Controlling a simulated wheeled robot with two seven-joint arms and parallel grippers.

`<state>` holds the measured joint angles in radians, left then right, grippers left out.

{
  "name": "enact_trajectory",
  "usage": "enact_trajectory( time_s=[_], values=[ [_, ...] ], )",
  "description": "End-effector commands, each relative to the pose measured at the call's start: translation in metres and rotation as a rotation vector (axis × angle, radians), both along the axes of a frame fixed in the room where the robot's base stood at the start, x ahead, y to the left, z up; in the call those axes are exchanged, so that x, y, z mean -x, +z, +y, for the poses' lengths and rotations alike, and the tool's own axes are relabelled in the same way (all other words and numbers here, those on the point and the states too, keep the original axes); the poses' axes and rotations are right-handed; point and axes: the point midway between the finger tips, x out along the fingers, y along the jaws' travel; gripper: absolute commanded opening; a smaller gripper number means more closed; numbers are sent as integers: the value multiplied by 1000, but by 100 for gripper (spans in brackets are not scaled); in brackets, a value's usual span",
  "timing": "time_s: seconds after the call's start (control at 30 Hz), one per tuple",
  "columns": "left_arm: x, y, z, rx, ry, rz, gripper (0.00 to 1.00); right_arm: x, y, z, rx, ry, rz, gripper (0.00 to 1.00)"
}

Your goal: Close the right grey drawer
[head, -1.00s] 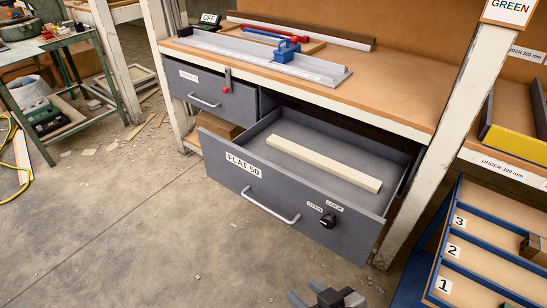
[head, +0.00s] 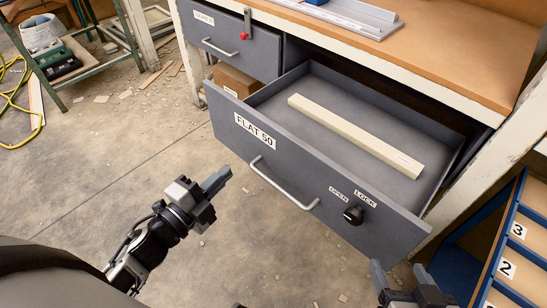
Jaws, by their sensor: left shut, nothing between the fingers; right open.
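The right grey drawer (head: 300,168), labelled FLAT 50, is pulled well out of the workbench.
A white bench leg (head: 490,165) stands right of the open drawer. A blue rack with numbered slots (head: 500,255) is at lower right.

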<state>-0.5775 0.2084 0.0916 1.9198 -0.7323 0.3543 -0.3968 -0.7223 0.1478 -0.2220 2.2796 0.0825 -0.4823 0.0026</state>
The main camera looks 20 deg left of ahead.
Motion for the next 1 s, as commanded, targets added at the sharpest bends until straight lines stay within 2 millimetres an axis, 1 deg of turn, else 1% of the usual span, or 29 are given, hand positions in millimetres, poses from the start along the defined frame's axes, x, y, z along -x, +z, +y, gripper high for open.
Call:
enact_trajectory(
  time_s=[0.03,0.1,0.17,0.27,0.37,0.7,0.83,1.0],
  values=[
    [0,-12,1,-94,-44,-38,0,0,-8,0,-3,1,-7,67],
    [0,-15,0,-186,-92,-72,0,0,-8,1,-6,2,-11,67],
    [-2,-16,-1,-224,-114,-88,0,0,-6,1,-7,2,-13,67],
    [-11,-14,-5,-238,-121,-94,0,0,-4,1,-8,2,-14,67],
    [-26,-13,-12,-234,-120,-94,0,0,-3,1,-8,2,-13,67],
    [-93,-13,-40,-230,-119,-92,0,0,-3,1,-7,1,-8,67],
    [-112,-13,-48,-228,-117,-91,0,0,-3,1,-7,1,-8,67],
    [-125,-14,-53,-229,-117,-88,0,0,-4,1,-7,1,-8,67]
  ],
)
